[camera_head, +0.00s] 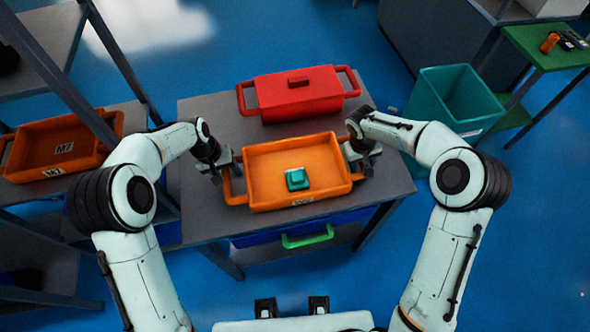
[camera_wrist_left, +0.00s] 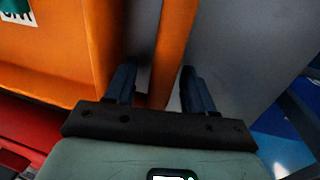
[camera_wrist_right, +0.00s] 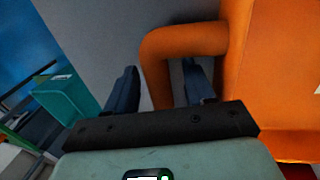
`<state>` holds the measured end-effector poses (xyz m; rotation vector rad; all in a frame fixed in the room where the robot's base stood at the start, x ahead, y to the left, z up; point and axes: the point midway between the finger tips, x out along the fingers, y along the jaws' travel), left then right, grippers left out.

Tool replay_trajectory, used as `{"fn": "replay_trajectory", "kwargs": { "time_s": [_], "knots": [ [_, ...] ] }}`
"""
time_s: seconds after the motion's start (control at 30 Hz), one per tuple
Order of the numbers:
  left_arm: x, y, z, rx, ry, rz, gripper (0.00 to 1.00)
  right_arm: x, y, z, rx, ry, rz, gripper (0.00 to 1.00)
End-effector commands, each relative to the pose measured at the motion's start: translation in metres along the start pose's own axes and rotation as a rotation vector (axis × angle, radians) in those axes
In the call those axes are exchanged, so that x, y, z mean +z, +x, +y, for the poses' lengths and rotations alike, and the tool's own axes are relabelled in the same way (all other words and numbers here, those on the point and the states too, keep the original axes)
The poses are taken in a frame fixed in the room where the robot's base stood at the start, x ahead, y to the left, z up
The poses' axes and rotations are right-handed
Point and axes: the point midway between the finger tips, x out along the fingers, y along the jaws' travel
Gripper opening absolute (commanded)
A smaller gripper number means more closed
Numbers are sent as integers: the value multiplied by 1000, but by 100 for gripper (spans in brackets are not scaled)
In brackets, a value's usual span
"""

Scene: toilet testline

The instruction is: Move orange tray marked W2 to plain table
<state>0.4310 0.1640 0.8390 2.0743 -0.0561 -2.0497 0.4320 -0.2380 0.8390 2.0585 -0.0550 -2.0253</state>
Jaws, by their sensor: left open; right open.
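An orange tray (camera_head: 257,165) with side handles sits on a grey table (camera_head: 200,225), holding a teal block (camera_head: 297,179). Its front label is too small to read. My left gripper (camera_head: 222,166) is open at the tray's left handle; in the left wrist view the orange handle bar (camera_wrist_left: 172,50) runs between the open fingers (camera_wrist_left: 158,85). My right gripper (camera_head: 362,156) is open at the right handle; in the right wrist view the handle (camera_wrist_right: 185,40) lies between its open fingers (camera_wrist_right: 160,85). Neither is closed on it.
A lidded red container (camera_head: 298,95) stands just behind the tray. Another orange tray (camera_head: 60,145), marked M7, sits on a left shelf. A teal bin (camera_head: 455,100) stands right, near a green table (camera_head: 530,42). A blue box with a green handle (camera_head: 307,237) is under the grey table.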

Motion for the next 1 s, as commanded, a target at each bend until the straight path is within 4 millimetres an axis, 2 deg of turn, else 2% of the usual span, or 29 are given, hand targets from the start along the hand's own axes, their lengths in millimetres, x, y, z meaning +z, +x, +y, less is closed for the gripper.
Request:
{"fn": "replay_trajectory", "kwargs": {
  "time_s": [0.13,0.3,0.73,0.87,1.0],
  "knots": [
    [0,0,0,0,0,0,54,0,0,0,0,0,0,54],
    [0,0,0,0,0,0,0,0,0,0,0,0,0,0],
    [-3,-8,2,1,1,6,0,-3,-7,2,1,2,5,0],
    [-9,-22,5,2,3,15,0,-9,-21,6,3,3,14,0],
    [-20,-45,11,4,6,32,0,-20,-45,13,5,7,30,0]
  ]
}}
